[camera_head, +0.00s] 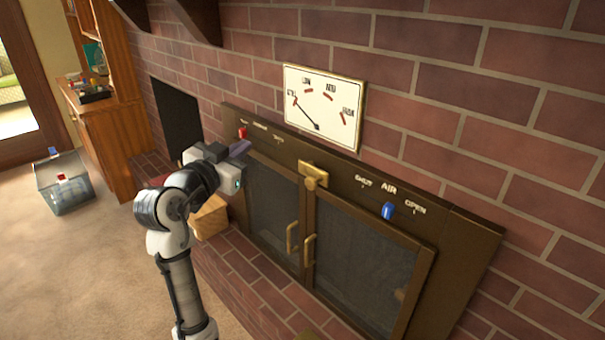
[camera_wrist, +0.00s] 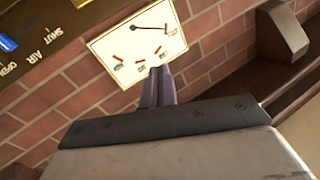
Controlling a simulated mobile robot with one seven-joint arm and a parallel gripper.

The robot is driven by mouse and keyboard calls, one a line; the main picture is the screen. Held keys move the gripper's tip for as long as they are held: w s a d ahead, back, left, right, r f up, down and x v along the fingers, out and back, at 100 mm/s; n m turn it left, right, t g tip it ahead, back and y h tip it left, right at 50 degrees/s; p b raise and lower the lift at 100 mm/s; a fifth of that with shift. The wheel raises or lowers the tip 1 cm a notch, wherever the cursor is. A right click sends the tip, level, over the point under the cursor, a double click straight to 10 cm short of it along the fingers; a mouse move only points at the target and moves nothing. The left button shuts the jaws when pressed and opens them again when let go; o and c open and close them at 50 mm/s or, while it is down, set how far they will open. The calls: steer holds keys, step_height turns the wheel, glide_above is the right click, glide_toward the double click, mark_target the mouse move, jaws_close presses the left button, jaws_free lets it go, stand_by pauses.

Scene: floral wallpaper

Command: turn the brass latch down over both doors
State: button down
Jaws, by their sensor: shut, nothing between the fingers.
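The brass latch (camera_head: 313,174) sits on the dark frame of the fireplace, at the top where the two doors meet. Its exact angle is hard to tell. The left door (camera_head: 272,207) and the right door (camera_head: 362,262) have dark panes, look closed, and carry brass handles (camera_head: 309,250) by the middle seam. My gripper (camera_head: 240,148) is in front of the frame's upper left part, left of the latch and apart from it.
A red knob (camera_head: 242,132) is close behind my gripper. A blue knob (camera_head: 388,211) sits on the AIR slider at right. A white dial plate (camera_head: 323,106) hangs on the brick wall above. A wooden block (camera_head: 209,217) stands on the brick hearth; a clear bin (camera_head: 64,184) is on the floor.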

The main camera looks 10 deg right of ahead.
steer(key=s+d+f+m+g+h, duration=0.1)
steer(key=d+f+m+g+h, duration=0.1)
steer(key=d+f+g, duration=0.3)
steer(key=d+m, duration=0.1)
steer(key=d, duration=0.1)
steer(key=shift+s+d+m, duration=0.15)
steer(key=shift+d+m, duration=0.15)
steer(key=shift+m, duration=0.1)
steer(key=p, duration=0.4)
glide_above(308, 180)
steer(key=s, duration=0.3)
step_height(308, 180, down, 2)
steer(key=f, duration=0.3)
steer(key=f+p, duration=0.1)
steer(key=shift+w+a+f, duration=0.2)
steer(key=shift+w+a, duration=0.1)
steer(key=shift+w, duration=0.1)
steer(key=shift+f+b, duration=0.2)
steer(key=shift+b, duration=0.25)
steer(key=shift+f+b, duration=0.1)
steer(key=shift+b, duration=0.45)
steer(key=shift+s+d+f+m+b, duration=0.1)
steer(key=shift+m+b, duration=0.2)
steer(key=shift+b, duration=0.05)
